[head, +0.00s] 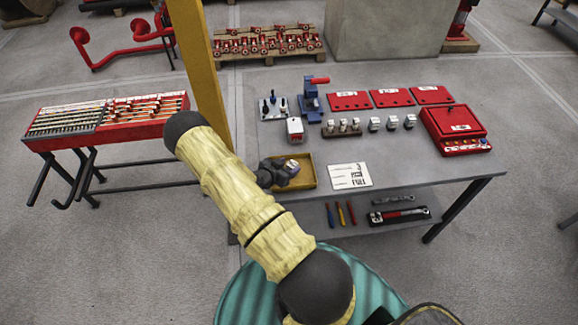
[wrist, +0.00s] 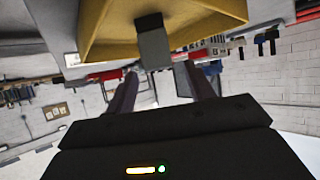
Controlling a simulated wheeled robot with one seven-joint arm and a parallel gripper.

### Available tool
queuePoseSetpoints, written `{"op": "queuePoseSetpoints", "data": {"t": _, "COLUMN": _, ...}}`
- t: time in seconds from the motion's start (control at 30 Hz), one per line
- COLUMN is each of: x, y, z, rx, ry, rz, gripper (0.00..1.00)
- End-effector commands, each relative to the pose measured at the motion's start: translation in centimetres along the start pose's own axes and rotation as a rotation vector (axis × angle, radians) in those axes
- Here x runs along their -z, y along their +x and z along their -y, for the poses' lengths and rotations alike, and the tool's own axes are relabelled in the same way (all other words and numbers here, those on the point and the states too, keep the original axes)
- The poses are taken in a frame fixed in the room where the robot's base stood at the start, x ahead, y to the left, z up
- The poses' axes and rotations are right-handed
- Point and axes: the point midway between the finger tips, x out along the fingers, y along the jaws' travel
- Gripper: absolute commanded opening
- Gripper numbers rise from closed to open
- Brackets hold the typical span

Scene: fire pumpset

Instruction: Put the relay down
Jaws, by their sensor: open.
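A small relay (head: 291,168), grey with a pale top, is in the yellow tray (head: 306,180) on the grey workbench. My gripper (head: 278,174) is at the tray's left side, right beside the relay. In the wrist view my gripper (wrist: 158,76) has its two fingers apart. A dark grey block (wrist: 153,45), seemingly the relay, shows just beyond and between the fingertips, in front of the yellow tray (wrist: 205,22). I cannot tell whether a finger touches it. My gripper hides part of the tray in the head view.
A white and red device (head: 295,130) stands behind the tray. A row of small relays (head: 343,127), a blue press (head: 311,102) and a red box (head: 455,130) stand farther back. A paper sheet (head: 349,176) lies right of the tray. A yellow post (head: 201,70) rises close to my arm.

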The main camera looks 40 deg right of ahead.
Motion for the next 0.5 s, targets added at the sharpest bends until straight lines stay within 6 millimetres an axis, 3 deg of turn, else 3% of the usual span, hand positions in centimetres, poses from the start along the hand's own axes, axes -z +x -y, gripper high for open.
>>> {"op": "queuePoseSetpoints", "data": {"t": 0.5, "x": -0.2, "y": -9.5, "z": 0.0, "rx": 0.003, "ry": -0.002, "rz": 0.001, "gripper": 0.53}}
